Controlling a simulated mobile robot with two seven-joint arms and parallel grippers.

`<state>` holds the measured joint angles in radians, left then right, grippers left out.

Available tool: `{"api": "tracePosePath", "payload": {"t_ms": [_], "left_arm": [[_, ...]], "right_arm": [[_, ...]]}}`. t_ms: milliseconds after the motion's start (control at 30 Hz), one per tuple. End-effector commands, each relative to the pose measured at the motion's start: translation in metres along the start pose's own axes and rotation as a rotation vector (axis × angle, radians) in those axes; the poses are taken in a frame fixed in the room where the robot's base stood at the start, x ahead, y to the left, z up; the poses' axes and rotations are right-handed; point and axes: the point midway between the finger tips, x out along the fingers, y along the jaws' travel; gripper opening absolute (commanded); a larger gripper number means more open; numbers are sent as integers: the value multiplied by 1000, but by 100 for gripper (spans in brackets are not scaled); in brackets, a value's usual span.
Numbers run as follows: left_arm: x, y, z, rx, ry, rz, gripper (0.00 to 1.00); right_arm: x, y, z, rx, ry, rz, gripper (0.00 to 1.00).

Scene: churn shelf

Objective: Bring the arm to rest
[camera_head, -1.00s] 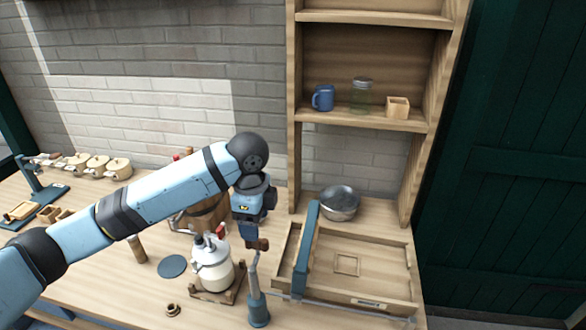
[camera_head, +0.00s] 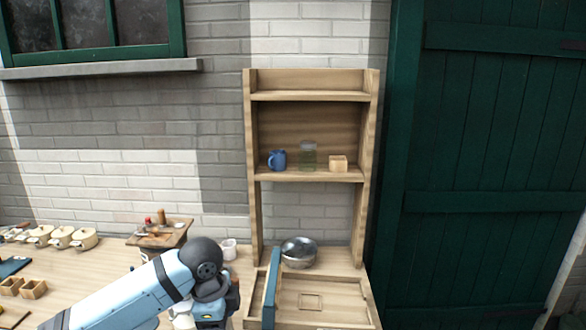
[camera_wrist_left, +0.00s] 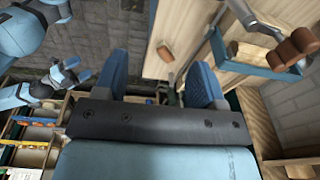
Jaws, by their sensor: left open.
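My left arm (camera_head: 130,296) comes in from the lower left of the head view. Its dark elbow-like joint (camera_head: 203,258) is in front of the table, and the parts below it run out of the picture. In the left wrist view my left gripper (camera_wrist_left: 160,80) has its two blue fingers wide apart with nothing between them. Another of my arms, with a small light-blue gripper (camera_wrist_left: 68,77), shows at the left of that view, too small to read its jaws.
A wooden shelf (camera_head: 249,170) holds a blue mug (camera_head: 278,160), a glass jar (camera_head: 308,157) and a wooden box (camera_head: 338,163). A metal bowl (camera_head: 299,254) stands under it, behind a wooden tray (camera_head: 340,309). Several cream pots (camera_head: 62,238) stand at left.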

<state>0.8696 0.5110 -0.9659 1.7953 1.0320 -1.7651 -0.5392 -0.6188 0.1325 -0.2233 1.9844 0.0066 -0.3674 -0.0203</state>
Motion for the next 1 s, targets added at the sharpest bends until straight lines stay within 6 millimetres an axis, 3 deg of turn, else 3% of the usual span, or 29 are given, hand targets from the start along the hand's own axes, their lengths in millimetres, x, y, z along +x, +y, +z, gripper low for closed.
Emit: {"api": "tracePosePath", "payload": {"t_ms": [367,533,767,1000], "left_arm": [[96,38,-44,-259,345,-110,64],[139,63,-50,-468,523,-191,64],[189,108,-25,-763,688,-325,64],[228,179,32,-1025,752,-497,64]], "right_arm": [[1,2,-5,-2,11,2,72],[-1,0,-2,0,5,1,72],[-1,0,-1,-1,3,1,72],[-1,0,-1,-1,2,1,72]]}}
